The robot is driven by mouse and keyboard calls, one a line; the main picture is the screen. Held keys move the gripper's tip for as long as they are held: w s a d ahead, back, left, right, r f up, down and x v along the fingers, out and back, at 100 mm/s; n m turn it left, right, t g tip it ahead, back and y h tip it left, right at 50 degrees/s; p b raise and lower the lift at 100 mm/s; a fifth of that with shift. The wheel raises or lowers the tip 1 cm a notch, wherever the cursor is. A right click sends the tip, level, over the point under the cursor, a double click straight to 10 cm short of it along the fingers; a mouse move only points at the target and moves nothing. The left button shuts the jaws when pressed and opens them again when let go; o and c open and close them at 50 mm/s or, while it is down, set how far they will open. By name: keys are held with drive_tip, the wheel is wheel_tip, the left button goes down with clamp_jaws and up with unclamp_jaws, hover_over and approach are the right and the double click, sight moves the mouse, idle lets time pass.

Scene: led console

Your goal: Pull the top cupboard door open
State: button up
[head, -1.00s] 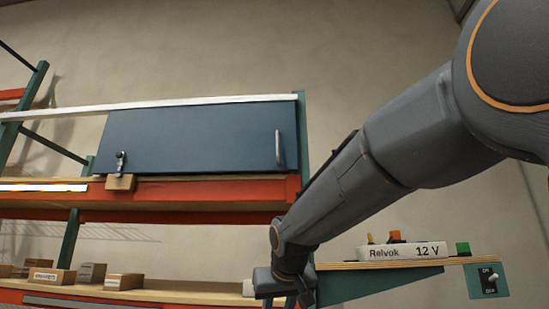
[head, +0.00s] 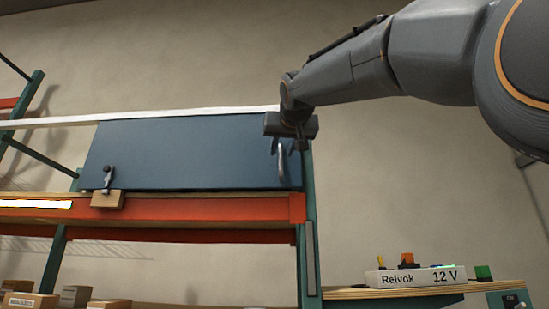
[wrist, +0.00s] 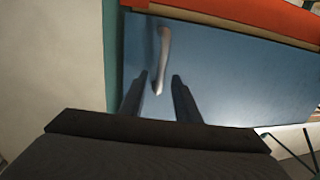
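The top cupboard door (head: 190,155) is a wide blue panel on the upper shelf, and it looks shut. Its pale vertical bar handle (head: 282,162) is near the door's right edge. A small dark latch (head: 107,178) with a knob is at the door's lower left, by a wooden block. My gripper (head: 290,140) is at the upper right corner of the door, close to the handle. In the wrist view my gripper (wrist: 160,85) has its two fingers apart, with the handle (wrist: 162,60) lying ahead of and partly between them. I cannot tell whether they touch it.
The orange shelf beam (head: 160,208) runs below the door, and a green upright (head: 309,220) stands at its right. A white box marked Relvok 12 V (head: 415,277) sits on a side ledge at the lower right. Cardboard boxes (head: 75,297) are on the lower shelf.

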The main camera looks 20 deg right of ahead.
sight(281, 152)
drive_tip(key=shift+w+d+p, duration=0.2)
drive_tip(key=shift+w+p, duration=0.4)
drive_tip(key=shift+w, duration=1.05)
clamp_jaws()
